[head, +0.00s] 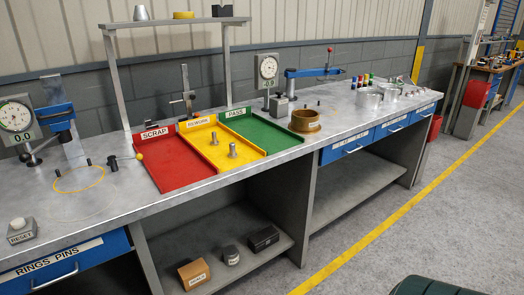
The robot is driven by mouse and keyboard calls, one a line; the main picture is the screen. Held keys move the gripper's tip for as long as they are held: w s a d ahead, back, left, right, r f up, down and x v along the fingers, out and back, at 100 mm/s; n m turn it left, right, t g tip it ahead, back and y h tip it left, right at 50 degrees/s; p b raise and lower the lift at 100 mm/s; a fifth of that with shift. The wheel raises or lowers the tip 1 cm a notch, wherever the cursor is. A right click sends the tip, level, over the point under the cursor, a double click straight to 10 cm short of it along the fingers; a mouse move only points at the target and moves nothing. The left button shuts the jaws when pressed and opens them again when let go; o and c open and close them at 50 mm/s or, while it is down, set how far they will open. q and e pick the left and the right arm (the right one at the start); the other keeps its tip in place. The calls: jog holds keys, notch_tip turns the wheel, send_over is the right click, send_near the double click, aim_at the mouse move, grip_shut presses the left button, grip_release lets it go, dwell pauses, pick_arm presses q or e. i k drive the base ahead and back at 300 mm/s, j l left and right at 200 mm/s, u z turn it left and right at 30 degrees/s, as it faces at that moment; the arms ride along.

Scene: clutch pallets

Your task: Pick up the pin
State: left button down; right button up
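Two small grey metal pin-like pieces stand upright in the yellow tray labelled REWORK (209,158): a front one (232,151) and a smaller one (214,138) behind it. Both stand apart from the tray walls. Small dark pegs (88,162) also stand on the bench at the left, by a yellow ring mark. I cannot tell which of these the task calls the pin. Neither my left nor my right gripper is in view.
A red SCRAP tray (178,172) and green PASS tray (262,139) flank the yellow tray. Dial gauges (16,116) stand on the metal bench. A brown ring-shaped part (305,121) sits right of the trays. A raised shelf (176,22) stands behind. The right floor is largely clear.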

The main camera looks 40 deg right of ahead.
aim_at(231, 155)
jog(key=z, duration=1.2)
jog(key=i+l+u, duration=0.3)
jog(key=l, duration=0.35)
jog(key=i+l+u, duration=0.3)
jog(key=l, duration=0.45)
jog(key=i+l+u, duration=0.15)
jog(key=l, duration=0.25)
jog(key=i+l+u, duration=0.15)
jog(key=l, duration=0.25)
jog(key=i, duration=0.05)
